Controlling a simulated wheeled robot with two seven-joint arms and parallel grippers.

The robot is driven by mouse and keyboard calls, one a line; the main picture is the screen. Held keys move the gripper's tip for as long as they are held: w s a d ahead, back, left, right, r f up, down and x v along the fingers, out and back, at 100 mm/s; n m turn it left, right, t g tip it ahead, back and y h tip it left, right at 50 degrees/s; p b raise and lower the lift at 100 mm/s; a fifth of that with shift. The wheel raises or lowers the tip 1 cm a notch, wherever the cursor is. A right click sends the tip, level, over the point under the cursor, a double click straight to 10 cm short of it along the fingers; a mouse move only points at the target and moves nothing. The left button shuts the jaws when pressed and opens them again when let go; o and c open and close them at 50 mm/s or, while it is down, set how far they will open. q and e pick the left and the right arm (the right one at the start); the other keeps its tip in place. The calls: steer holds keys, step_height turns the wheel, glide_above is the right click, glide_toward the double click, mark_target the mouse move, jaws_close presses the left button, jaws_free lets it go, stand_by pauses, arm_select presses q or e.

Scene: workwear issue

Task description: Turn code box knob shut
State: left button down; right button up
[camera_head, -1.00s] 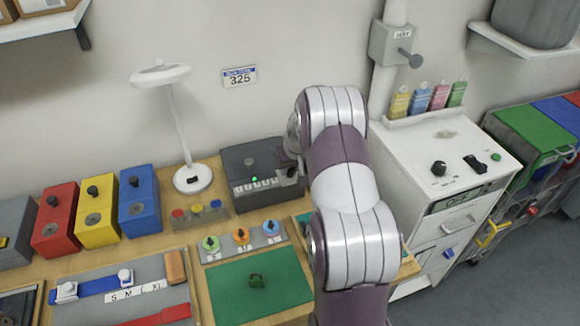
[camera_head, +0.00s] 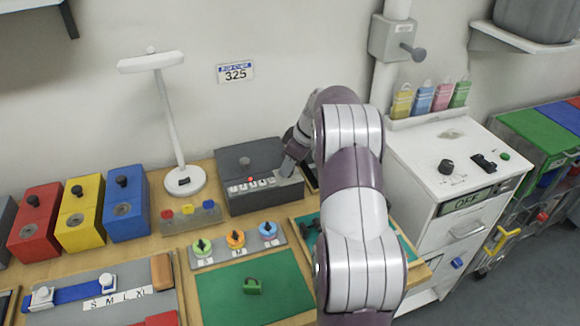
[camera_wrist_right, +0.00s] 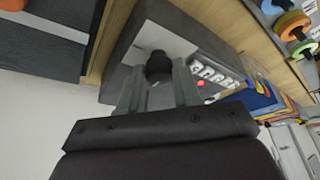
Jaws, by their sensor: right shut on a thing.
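The code box (camera_head: 235,161) is a dark grey box at the back of the wooden table, with a row of white keys and a small red light (camera_head: 250,180) on its sloped face. My right gripper (camera_head: 289,167) is at the right end of the box. My right gripper (camera_wrist_right: 158,84) is shut on this knob, with one finger on each side. The knob is hidden in the head view. My left gripper is not in view.
Red, yellow and blue boxes (camera_head: 126,214) stand to the left, and a white lamp (camera_head: 170,125) stands behind. A green mat (camera_head: 225,290) lies in front. A white cabinet (camera_head: 425,165) with an "OFF" display stands to the right of my arm.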

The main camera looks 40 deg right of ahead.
stand_by(0.4)
steer(key=o, duration=1)
steer(key=shift+o, duration=0.2)
steer(key=p+v, duration=1)
steer(key=v, duration=0.2)
steer(key=shift+r, duration=0.35)
steer(key=shift+d, duration=0.15)
